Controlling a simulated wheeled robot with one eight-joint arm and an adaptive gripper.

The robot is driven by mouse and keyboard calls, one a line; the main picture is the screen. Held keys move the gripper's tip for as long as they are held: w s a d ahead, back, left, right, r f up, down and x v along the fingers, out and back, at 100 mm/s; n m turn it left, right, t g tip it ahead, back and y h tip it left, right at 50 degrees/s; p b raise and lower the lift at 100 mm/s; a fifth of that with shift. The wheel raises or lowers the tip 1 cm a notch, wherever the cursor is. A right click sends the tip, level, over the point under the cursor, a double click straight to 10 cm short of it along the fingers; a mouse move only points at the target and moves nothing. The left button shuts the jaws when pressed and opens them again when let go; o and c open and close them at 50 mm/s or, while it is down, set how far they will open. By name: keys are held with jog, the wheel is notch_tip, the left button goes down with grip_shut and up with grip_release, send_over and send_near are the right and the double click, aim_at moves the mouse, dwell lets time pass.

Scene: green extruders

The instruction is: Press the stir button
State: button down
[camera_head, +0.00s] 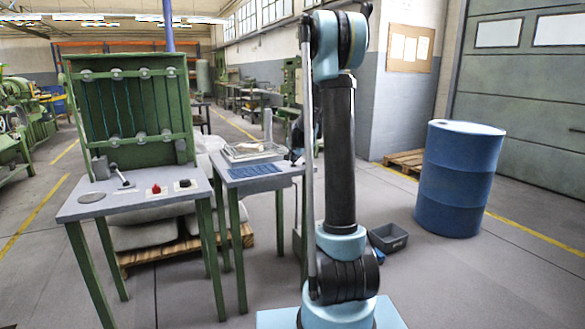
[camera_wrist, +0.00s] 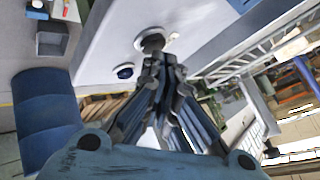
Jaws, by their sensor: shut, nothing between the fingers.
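My gripper (camera_wrist: 163,65) is shut and empty in the wrist view. Its fingertips are close to a dark round knob on a pale round base (camera_wrist: 152,42), set in a grey panel (camera_wrist: 115,30). Whether they touch cannot be told. A smaller dark blue button (camera_wrist: 124,71) on a white ring sits beside it, left of the fingertips. No label is readable, so which one is the stir button cannot be told. In the head view my arm hides this area and the gripper is not clearly visible. A red button (camera_head: 156,189) and a dark button (camera_head: 184,183) sit on the left table.
The left green-legged table (camera_head: 130,203) carries a green pipe rack (camera_head: 125,110) and a small lever (camera_head: 123,180). The second table has a blue mat (camera_head: 258,170) and a clear-sided tray (camera_head: 250,152). A blue drum (camera_head: 458,180) and grey bin (camera_head: 388,237) stand right of my arm.

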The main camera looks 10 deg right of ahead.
jog(key=shift+r, duration=0.1)
jog(key=shift+r, duration=2.9)
jog(key=shift+s, duration=0.15)
jog(key=s+f+n+g, duration=0.2)
jog(key=s+n+g, duration=0.25)
jog(key=s, duration=2.55)
jog(key=s+f+n, duration=0.2)
jog(key=s+f, duration=0.2)
jog(key=s, duration=0.4)
jog(key=s+f+n+g, duration=0.1)
jog(key=s+f, duration=0.3)
jog(key=s, duration=0.5)
jog(key=s+a+f+n+g+y, duration=0.1)
jog(key=s+f+n, duration=0.2)
jog(key=s, duration=0.6)
jog(key=shift+x, duration=0.85)
